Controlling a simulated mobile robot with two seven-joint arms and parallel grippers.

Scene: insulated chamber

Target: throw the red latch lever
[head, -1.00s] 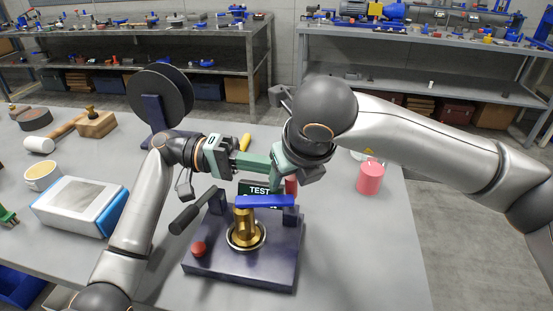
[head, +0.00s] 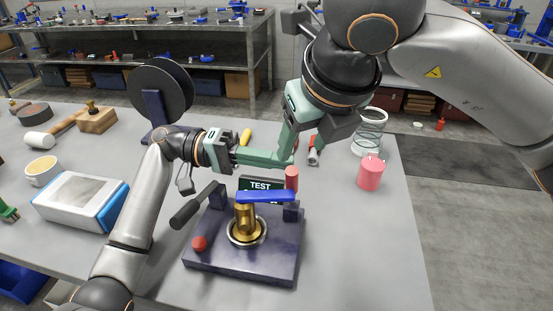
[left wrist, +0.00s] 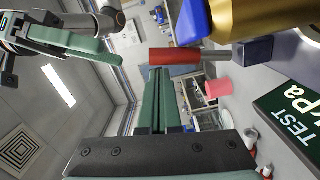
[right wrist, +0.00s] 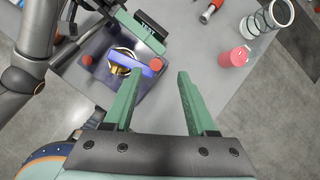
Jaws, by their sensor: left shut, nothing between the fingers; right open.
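The red latch lever (head: 292,178) stands upright at the back right of the dark fixture base (head: 240,262), beside the blue bar (head: 265,197) over a brass cylinder. Its red grip (left wrist: 175,56) on a grey stem also shows in the left wrist view. My left gripper (head: 286,158) is shut and empty, its tips close to the top of the red grip; I cannot tell whether they touch. My right gripper (right wrist: 157,76) is open and empty. It points down above the fixture, with its fingers close to my left fingers in the head view.
A red ball knob (head: 199,243) and a black handle (head: 193,207) are on the fixture's left. A TEST sign (head: 261,184) stands behind it. A pink cylinder (head: 371,172) and a coil spring (head: 369,133) stand right. A blue-edged box (head: 82,205) lies left. The front right table is clear.

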